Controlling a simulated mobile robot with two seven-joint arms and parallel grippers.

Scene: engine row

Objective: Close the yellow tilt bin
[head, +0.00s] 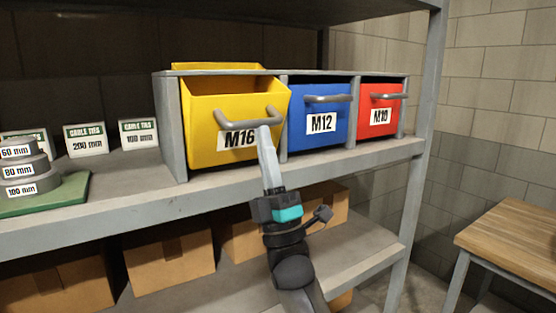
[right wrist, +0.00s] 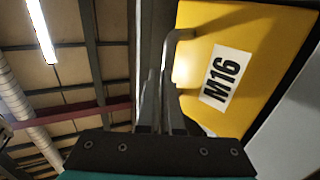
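The yellow tilt bin (head: 236,108), labelled M16, is tilted forward, with its open top showing and its front standing out past the blue and red bins. Its grey bar handle (head: 248,120) is on the front. My right gripper (head: 266,140) is in front of the bin, its fingertips at the handle's right part. In the right wrist view, the fingers (right wrist: 160,100) look close together, beside the handle (right wrist: 172,60) and the yellow front (right wrist: 235,35). I cannot tell if they touch it. My left gripper is not in view.
The blue M12 bin (head: 320,112) and red M10 bin (head: 380,107) sit upright to the right. Cable tie boxes (head: 86,140) and grey stacked discs (head: 28,172) stand left on the shelf (head: 120,210). Cardboard boxes (head: 170,262) are below. A wooden table (head: 515,240) stands right.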

